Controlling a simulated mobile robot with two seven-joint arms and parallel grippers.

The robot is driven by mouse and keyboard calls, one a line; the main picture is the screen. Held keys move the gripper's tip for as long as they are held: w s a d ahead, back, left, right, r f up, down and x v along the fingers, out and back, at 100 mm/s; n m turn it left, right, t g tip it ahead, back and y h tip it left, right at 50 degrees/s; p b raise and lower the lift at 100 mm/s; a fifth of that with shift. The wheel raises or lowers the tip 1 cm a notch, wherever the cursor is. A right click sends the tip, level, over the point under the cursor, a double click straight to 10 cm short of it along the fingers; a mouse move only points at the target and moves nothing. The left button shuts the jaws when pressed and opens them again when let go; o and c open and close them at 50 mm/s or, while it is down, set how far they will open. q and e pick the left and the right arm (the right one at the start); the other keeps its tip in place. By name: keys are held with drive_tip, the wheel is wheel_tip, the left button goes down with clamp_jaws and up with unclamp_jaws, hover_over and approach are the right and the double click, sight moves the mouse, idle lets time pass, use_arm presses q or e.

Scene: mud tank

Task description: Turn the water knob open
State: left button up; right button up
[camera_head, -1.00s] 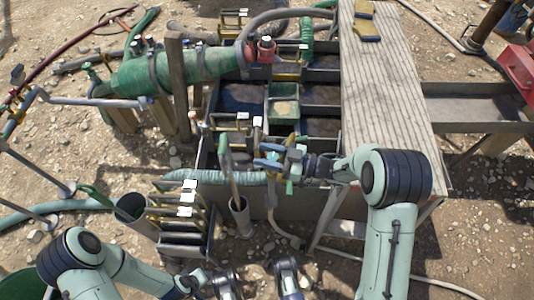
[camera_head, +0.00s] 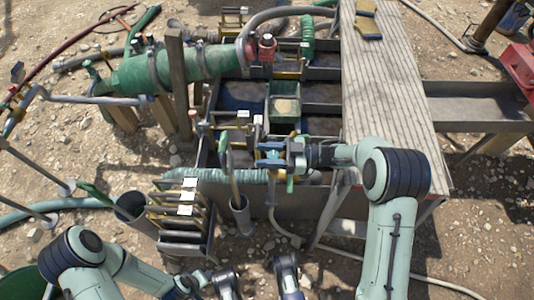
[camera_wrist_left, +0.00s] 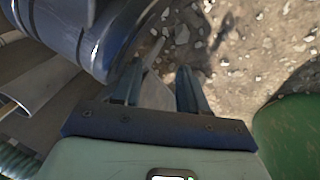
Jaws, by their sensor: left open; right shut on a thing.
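My right gripper (camera_head: 270,156) reaches in from the right over the near edge of the mud tank (camera_head: 325,205). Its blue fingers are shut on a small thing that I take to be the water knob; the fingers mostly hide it. A green piece of fitting (camera_head: 290,184) shows just below the gripper. My left gripper (camera_wrist_left: 160,85) is open and empty in the left wrist view, over stony ground, away from the knob.
A ribbed teal hose (camera_head: 215,176) runs along the tank's front. A wooden board (camera_head: 385,90) covers the tank's right part. A grey tube (camera_head: 242,215) with a handle and a rack of yellow-edged frames (camera_head: 180,215) stand left of the right gripper.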

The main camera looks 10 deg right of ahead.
drive_tip(key=o, duration=1)
drive_tip(key=shift+c, duration=0.2)
drive_tip(key=shift+d, duration=0.1)
use_arm(q)
drive_tip(key=shift+w+d+r+t+p, duration=0.2)
drive_tip(key=shift+w+r+t+p, duration=0.3)
drive_tip(key=shift+w+r, duration=0.6)
use_arm(e)
drive_tip(key=v, duration=0.7)
use_arm(q)
drive_tip(key=shift+f, duration=0.1)
use_arm(e)
drive_tip(key=shift+s+d, duration=0.1)
